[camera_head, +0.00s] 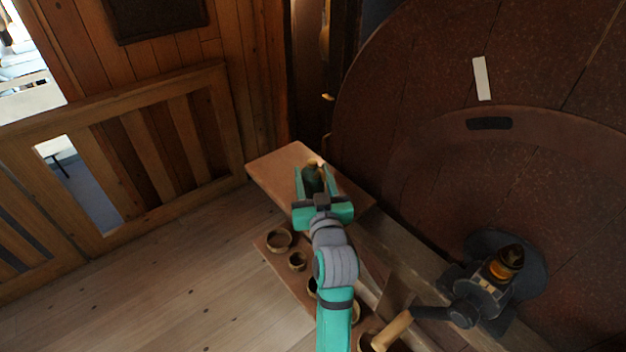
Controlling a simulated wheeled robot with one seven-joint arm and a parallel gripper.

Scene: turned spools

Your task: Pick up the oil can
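My gripper (324,182) reaches out over a small wooden table at the middle of the head view. A dark greenish, rounded object (313,177), which looks like the oil can, shows between its two teal fingers. The fingers stand apart on either side of it, and the left one seems to have a little space beside it. I cannot tell whether they touch it. My gripper's palm hides the lower part of the object.
The wooden tabletop (282,164) carries the object. Several round bowls or rings, such as one at the left (279,240), sit on a lower board. A large brown wheel (420,110) and a dark metal fitting (485,295) stand at right. A wooden railing (130,110) is at left above open floor.

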